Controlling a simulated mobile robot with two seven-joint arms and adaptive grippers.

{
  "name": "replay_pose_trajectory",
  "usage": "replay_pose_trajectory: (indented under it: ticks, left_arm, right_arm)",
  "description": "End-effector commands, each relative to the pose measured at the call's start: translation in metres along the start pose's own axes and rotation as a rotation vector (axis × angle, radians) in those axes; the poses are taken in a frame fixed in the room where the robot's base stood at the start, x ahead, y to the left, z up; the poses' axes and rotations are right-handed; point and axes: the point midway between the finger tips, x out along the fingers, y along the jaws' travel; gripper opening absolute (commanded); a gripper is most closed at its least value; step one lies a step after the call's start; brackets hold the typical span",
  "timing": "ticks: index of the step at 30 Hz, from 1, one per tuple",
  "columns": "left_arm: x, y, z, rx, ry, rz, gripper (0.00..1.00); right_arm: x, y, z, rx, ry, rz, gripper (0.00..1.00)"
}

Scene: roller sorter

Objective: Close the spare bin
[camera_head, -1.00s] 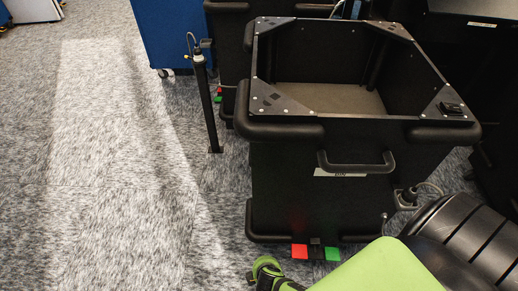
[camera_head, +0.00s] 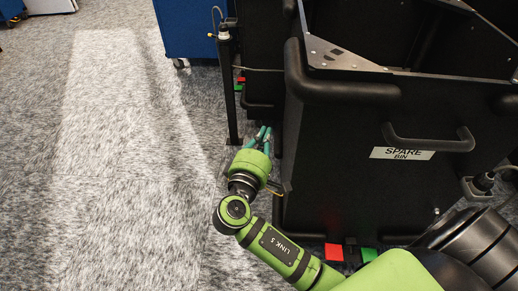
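The spare bin (camera_head: 340,190) is a large black box on the right, with a "SPARE BIN" label (camera_head: 402,153) and a curved black handle (camera_head: 428,144) on its front. My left gripper is not in view.
A thin black post (camera_head: 230,95) with a cable stands left of the bin. Another black bin (camera_head: 262,60) stands behind, with red and green pedals. A blue cabinet (camera_head: 182,28) is at the back. The carpet (camera_head: 110,150) on the left is clear.

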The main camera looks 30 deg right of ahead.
Motion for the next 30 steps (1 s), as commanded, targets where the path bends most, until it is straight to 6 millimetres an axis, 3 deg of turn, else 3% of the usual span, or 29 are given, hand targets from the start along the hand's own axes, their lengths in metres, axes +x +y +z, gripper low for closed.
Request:
replay_pose_trajectory:
  ticks: [5, 9, 13, 30]
  left_arm:
    - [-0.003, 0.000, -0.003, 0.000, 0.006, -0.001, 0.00]
    - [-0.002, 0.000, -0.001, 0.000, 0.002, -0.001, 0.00]
    - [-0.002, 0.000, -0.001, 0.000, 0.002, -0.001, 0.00]
    - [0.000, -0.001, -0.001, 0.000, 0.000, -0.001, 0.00]
  right_arm:
    - [0.038, 0.001, 0.000, 0.000, -0.001, 0.004, 0.00]
    - [0.040, -0.001, 0.024, -0.002, 0.002, 0.000, 0.00]
    - [0.043, -0.001, 0.035, -0.001, 0.002, 0.000, 0.00]
    - [0.048, -0.001, 0.039, 0.000, 0.002, -0.001, 0.00]
